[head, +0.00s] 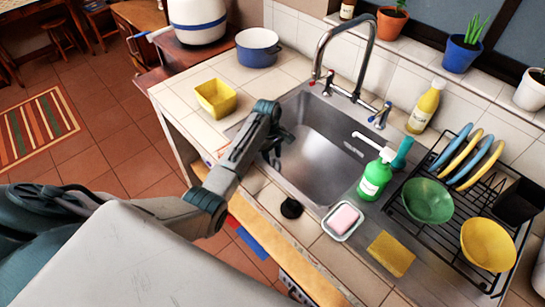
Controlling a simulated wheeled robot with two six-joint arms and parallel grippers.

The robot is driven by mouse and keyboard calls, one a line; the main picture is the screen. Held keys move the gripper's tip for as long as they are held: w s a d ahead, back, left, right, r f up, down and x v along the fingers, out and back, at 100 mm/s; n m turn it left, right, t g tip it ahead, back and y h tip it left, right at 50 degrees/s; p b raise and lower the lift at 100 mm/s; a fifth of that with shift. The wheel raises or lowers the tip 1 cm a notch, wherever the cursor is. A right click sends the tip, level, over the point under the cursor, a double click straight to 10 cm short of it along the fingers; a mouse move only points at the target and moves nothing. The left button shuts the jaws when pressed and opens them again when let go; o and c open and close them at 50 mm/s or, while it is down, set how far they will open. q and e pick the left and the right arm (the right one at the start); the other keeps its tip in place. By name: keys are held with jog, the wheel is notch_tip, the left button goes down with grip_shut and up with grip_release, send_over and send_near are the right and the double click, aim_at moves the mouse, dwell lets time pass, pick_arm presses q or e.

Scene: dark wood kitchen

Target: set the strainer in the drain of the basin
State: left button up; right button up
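The steel basin (338,138) is set in the tiled counter under a curved faucet. I cannot make out its drain; my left arm covers part of the basin's left side. A small black round piece (291,208), which looks like the strainer, lies on the counter at the basin's front edge. My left gripper (277,152) points down over the left part of the basin, to the upper left of the black piece and apart from it. Its fingers are dark and small, so I cannot tell whether they are open. My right gripper is out of view.
A green soap bottle (375,175), a pink soap in a dish (343,219) and a yellow sponge (390,254) stand right of the black piece. A dish rack (408,222) is further right. The faucet (349,45) arches over the back. A yellow tub (216,98) sits left.

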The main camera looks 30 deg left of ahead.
pick_arm(q)
notch_tip(320, 180, up, 11)
jog(key=a+b, duration=0.1)
jog(key=b, duration=0.1)
jog(key=shift+w, duration=0.2)
jog(key=shift+a, duration=0.1)
